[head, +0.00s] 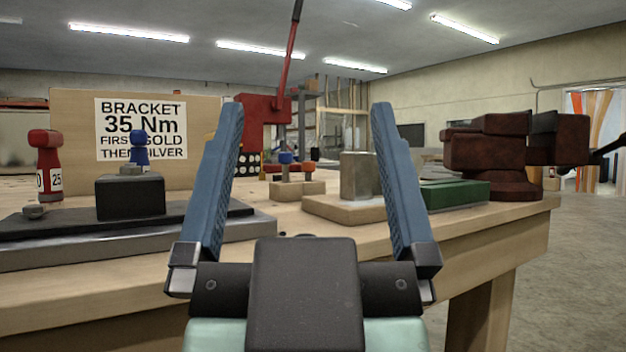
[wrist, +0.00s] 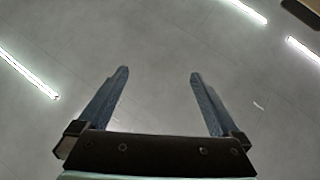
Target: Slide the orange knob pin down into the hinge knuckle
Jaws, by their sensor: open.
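My gripper (head: 306,105) is open and empty, with its two blue fingers pointing up in front of the workbench. In the wrist view the open gripper (wrist: 158,73) has only the ceiling behind it. A small orange-brown knob (head: 309,158), likely the orange knob pin, stands beside a blue knob (head: 285,157) on a low wooden block (head: 298,188). They are beyond the fingers and appear between them; the gripper touches neither. I cannot make out a hinge knuckle for certain.
On the workbench (head: 110,286), a grey metal cylinder (head: 358,177) stands on a wooden base right of the knobs. A dark red vise (head: 490,155) and green box (head: 455,194) are at right. A black block (head: 130,197) and red-topped tool (head: 46,160) are at left.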

